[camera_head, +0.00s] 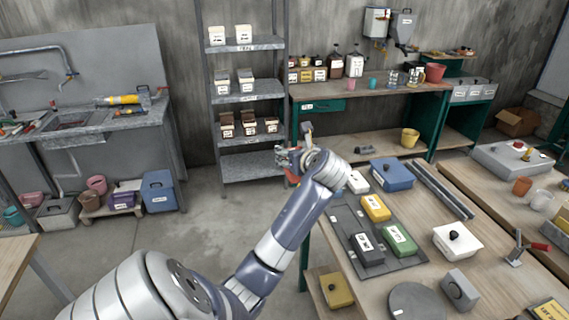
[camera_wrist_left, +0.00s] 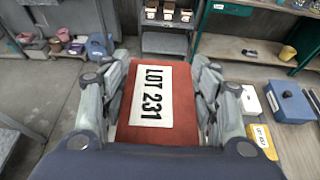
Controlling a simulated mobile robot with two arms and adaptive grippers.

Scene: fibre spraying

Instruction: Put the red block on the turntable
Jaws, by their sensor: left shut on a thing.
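The red block (camera_wrist_left: 160,135) has a white label reading "LOT 231" and fills the middle of the left wrist view. My left gripper (camera_wrist_left: 160,70) is shut on it, with one finger on each side. In the head view my left gripper (camera_head: 296,157) is up in the air left of the workbench's back end, and only a bit of red shows there behind the wrist. A round grey disc, likely the turntable (camera_head: 417,302), lies at the workbench's near edge, well below and right of the gripper. My right gripper is not in view.
A dark mat (camera_head: 350,232) on the workbench holds yellow (camera_head: 376,207), green (camera_head: 399,240) and dark grey (camera_head: 367,249) blocks. A blue box (camera_head: 391,174), a white box (camera_head: 457,240) and a grey block (camera_head: 459,291) stand around it. Open floor lies left of the bench.

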